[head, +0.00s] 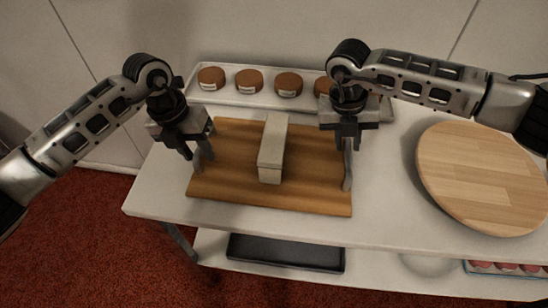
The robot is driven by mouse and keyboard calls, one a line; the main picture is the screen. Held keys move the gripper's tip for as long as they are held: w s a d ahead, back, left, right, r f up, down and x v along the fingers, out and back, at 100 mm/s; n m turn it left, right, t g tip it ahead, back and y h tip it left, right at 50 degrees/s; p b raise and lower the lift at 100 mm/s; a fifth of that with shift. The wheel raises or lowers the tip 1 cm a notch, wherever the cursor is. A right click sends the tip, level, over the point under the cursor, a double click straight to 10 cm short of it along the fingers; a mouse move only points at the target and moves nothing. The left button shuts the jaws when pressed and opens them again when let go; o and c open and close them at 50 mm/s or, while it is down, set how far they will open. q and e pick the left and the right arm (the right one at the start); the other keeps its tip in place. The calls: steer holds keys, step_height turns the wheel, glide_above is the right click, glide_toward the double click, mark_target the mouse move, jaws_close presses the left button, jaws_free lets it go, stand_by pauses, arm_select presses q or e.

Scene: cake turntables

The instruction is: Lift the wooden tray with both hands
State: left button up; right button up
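The wooden tray (230,185) is a flat brown rectangular board lying on the white table in the head view. A pale block-shaped object (272,150) lies across its middle. My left gripper (203,161) is at the tray's left edge, pointing down, with a gap between its two fingers. My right gripper (346,172) points down at the tray's right edge; its fingers overlap in this view, so its opening is unclear. Contact between the fingertips and the tray cannot be made out.
A white tray (222,97) with several round brown cakes (249,81) stands behind. A round wooden turntable (480,175) is on the right of the white table (390,215). A black tray (285,252) lies on the lower shelf. Bare tabletop runs along the front.

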arm_select(q)
steer(key=shift+d+f, duration=0.1)
steer(key=shift+f, duration=0.55)
arm_select(e)
steer(key=shift+d+f, duration=0.1)
steer(key=shift+f, duration=0.55)
arm_select(q)
steer(key=c, duration=0.6)
arm_select(e)
jaws_close()
arm_select(q)
jaws_close()
steer(key=shift+r, duration=0.1)
arm_select(e)
steer(key=shift+r, duration=0.1)
